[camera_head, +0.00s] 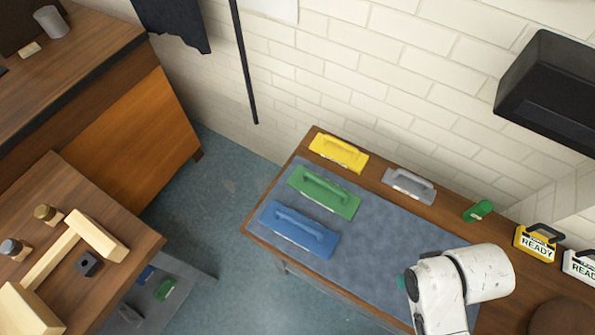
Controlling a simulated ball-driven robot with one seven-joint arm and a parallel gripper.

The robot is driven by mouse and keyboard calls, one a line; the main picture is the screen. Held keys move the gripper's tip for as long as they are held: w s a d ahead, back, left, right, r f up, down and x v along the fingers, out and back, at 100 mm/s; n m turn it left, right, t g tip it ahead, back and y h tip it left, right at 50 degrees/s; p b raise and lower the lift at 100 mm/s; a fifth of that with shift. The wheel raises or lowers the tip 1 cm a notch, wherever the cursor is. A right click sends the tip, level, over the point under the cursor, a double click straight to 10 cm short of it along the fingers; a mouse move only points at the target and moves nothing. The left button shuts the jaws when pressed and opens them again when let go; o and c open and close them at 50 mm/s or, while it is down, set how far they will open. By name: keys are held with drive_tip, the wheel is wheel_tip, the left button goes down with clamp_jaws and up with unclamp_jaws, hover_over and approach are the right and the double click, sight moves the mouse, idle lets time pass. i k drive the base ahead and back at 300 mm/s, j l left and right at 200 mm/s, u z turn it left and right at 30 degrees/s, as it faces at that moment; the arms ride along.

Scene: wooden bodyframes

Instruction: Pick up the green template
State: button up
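The green template (324,193) is a flat green plate with a raised handle bar. It lies on the grey-blue mat (385,245) on a wooden table. It sits between a yellow template (339,152) above it and a blue template (299,230) below it. My white arm shows at the lower right, over the mat, well apart from the green template. My gripper's fingers are not visible in this view.
A grey template (408,185) and a small green object (478,211) lie along the table's wall side. Two "READY" signs (537,242) stand farther right. A wooden workbench (115,235) with a wooden frame (62,262) is at the left, with open floor between.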

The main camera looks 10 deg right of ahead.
sight(331, 196)
drive_tip(key=u, duration=0.15)
drive_tip(key=i+j+z, duration=0.15)
drive_tip(key=j+z, duration=0.15)
drive_tip(key=j, duration=0.25)
drive_tip(key=i+j+z, duration=0.1)
drive_tip(key=j+z, duration=0.2)
drive_tip(key=j, duration=0.3)
drive_tip(key=j+z, duration=0.3)
drive_tip(key=j, duration=0.3)
